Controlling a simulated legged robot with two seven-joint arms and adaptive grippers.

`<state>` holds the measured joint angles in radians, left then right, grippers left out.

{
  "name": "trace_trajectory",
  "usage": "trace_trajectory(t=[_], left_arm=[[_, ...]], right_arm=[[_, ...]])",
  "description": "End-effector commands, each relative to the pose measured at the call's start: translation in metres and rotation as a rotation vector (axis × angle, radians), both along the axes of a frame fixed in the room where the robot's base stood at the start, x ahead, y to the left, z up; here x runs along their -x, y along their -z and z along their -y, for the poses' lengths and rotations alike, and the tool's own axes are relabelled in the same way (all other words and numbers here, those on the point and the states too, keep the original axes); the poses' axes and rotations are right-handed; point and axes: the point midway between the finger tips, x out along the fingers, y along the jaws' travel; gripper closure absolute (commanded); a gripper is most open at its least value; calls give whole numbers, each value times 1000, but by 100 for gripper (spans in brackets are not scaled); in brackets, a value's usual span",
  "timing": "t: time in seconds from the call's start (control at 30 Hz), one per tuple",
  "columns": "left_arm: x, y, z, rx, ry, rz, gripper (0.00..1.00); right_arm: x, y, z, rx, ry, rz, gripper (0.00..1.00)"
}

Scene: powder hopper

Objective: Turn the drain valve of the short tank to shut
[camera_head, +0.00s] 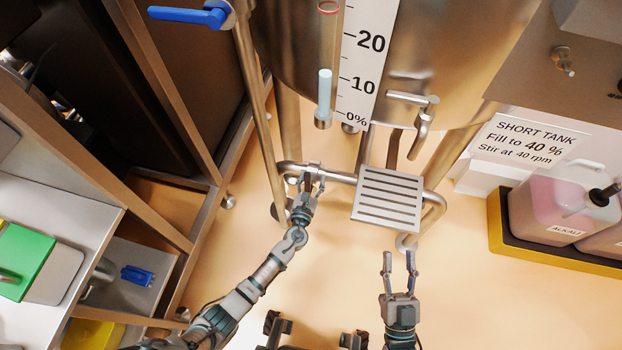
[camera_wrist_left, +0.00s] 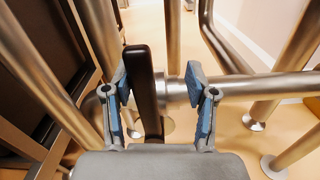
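The steel tank (camera_head: 430,60) fills the top middle of the head view, its level scale (camera_head: 365,60) on the front. A steel pipe (camera_head: 340,177) runs below it; the pipe also shows in the left wrist view (camera_wrist_left: 245,87). A dark valve lever (camera_wrist_left: 147,95) stands upright at the pipe's end in the left wrist view. My left gripper (camera_head: 312,180) is at the pipe's left part. Its fingers (camera_wrist_left: 163,100) are open on either side of the lever, with gaps visible. The lever is mostly hidden in the head view. My right gripper (camera_head: 400,262) is open and empty, below the step.
A slatted step (camera_head: 390,198) sits on the pipe frame. A metal tap (camera_head: 422,125) and a blue lever (camera_head: 190,15) are higher up. A sign (camera_head: 520,145) reads SHORT TANK. Pink jugs (camera_head: 555,205) stand at right, a bench (camera_head: 60,215) at left. The floor at lower right is clear.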

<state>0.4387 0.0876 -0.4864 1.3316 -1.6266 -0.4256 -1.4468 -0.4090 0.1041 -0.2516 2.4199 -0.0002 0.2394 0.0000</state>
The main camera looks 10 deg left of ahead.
Motion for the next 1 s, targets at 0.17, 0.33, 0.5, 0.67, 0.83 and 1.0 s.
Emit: trace_trajectory(t=[0.17,0.33,0.5,0.67,0.83,1.0], left_arm=[[2,2,3,4,10,-3,52],[2,4,2,4,7,-7,52],[2,5,0,4,4,-8,52],[4,5,-1,4,3,-9,52],[29,6,-1,5,4,-10,52],[68,6,-3,6,4,-11,52]], right_arm=[[0,0,0,0,0,0,60],[1,0,0,-1,0,-1,60],[1,1,0,-1,0,-4,60],[3,-1,0,0,-3,1,60],[3,-1,0,0,-2,1,60],[3,-1,0,1,-2,1,60]])
